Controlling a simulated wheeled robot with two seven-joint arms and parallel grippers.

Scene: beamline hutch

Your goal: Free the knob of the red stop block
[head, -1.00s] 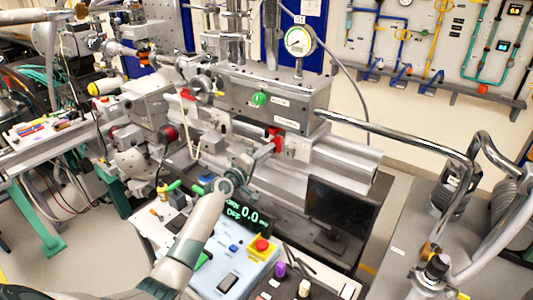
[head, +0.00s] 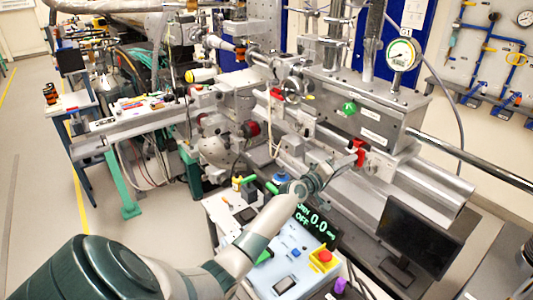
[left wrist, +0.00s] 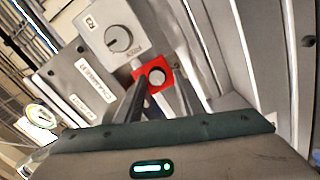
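The red stop block (left wrist: 166,71) is in the middle of the left wrist view, with its round grey knob (left wrist: 156,76) facing me. In the head view the red block (head: 360,150) sits on the front of the grey machine. My left gripper (head: 345,160) is close in front of it, its arm reaching in from the lower left. In the left wrist view the two dark fingers of this gripper (left wrist: 162,88) stand apart, pointing at the block with the knob between their lines. I cannot tell whether they touch it. My right gripper is out of view.
A grey box with a dial (left wrist: 118,39) is beside the block in the left wrist view. Below my arm is a control panel (head: 290,262) with a red button (head: 325,256) and a green readout (head: 315,222). A dark monitor (head: 418,238) stands to the right.

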